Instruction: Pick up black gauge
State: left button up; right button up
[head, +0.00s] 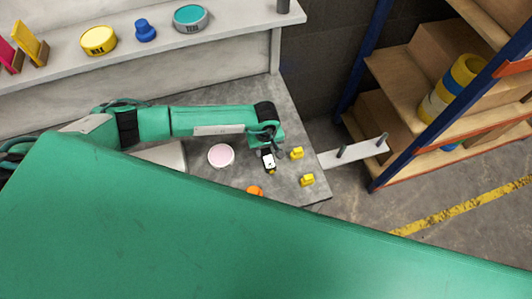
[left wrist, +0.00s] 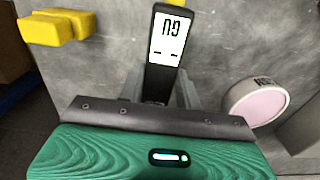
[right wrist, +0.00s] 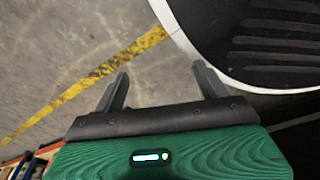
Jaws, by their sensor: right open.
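The black gauge (head: 268,161) with a white display shows below my left gripper (head: 267,146) in the head view, over the grey bench top. In the left wrist view the gauge (left wrist: 165,45) stands out between the two fingers, display towards the camera. The fingers (left wrist: 160,92) lie close against both sides of its body, shut on it. Whether it is clear of the bench I cannot tell. My right gripper (right wrist: 160,88) is open and empty over the floor; it is not visible in the head view.
Two yellow blocks (head: 297,153) (head: 307,180) stand right of the gauge. A pink-topped white round tin (head: 221,155) is to its left, an orange object (head: 255,190) below. A shelf (head: 235,22) with tins runs behind. A rack (head: 395,65) stands right.

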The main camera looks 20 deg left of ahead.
aim_at(265, 150)
pick_arm(q)
jog(key=c, duration=0.5)
jog(key=shift+r, duration=0.15)
jog(key=shift+r+b, duration=0.6)
jog(key=shift+r, duration=9.3)
pick_arm(e)
jog(key=shift+w+a+r, duration=0.25)
jog(key=shift+w+r, duration=0.4)
jog(key=shift+w, duration=0.05)
jog(key=shift+w+a+r, duration=0.25)
jog(key=shift+w+r, duration=0.4)
